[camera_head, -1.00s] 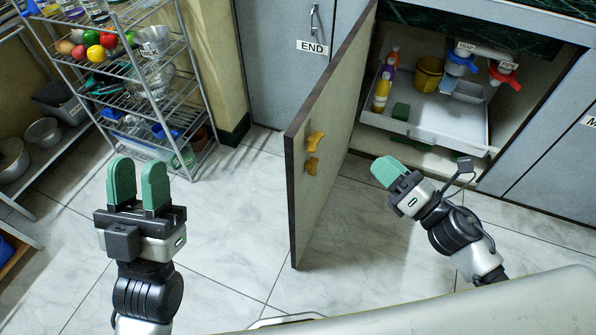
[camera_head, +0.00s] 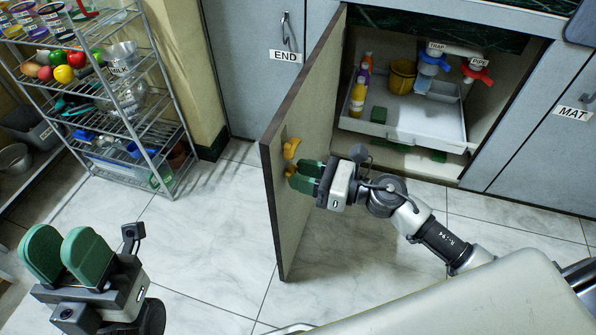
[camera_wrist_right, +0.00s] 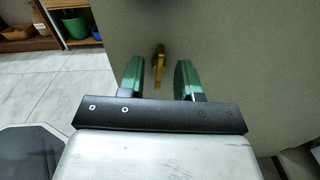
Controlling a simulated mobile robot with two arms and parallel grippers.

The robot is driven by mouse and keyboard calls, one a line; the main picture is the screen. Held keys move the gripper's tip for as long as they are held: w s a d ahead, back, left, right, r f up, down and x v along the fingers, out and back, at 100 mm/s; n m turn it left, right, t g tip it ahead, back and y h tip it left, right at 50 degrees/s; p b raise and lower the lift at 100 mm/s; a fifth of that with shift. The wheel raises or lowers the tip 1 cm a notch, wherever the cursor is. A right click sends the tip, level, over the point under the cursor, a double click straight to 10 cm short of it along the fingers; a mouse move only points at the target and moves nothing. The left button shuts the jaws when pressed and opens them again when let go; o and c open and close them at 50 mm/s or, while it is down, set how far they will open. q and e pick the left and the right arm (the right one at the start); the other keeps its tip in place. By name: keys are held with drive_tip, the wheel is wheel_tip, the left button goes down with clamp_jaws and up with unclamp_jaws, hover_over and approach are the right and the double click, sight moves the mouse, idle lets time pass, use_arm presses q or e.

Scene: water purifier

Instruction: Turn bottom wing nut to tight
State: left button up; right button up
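Two yellow wing nuts are on the inner face of the open cabinet door (camera_head: 300,215). The top wing nut (camera_head: 291,148) is in plain view. The bottom wing nut (camera_head: 290,171) is just past my right gripper's fingertips and partly hidden in the head view. My right gripper (camera_head: 304,176) is open and faces the door. In the right wrist view, a yellow wing nut (camera_wrist_right: 159,66) shows narrow and upright between its green fingers (camera_wrist_right: 158,78), with gaps on both sides. My left gripper (camera_head: 66,248) is open and empty at the lower left.
The open cabinet (camera_head: 400,60) holds a white tray (camera_head: 420,133) with bottles and a yellow bucket (camera_head: 402,73), below blue and red valves. A wire rack (camera_head: 135,110) stands at the left. The floor between the rack and the door is clear.

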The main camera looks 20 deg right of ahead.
drive_tip(key=shift+w+a, duration=0.35)
drive_tip(key=shift+a, duration=0.2)
clamp_jaws()
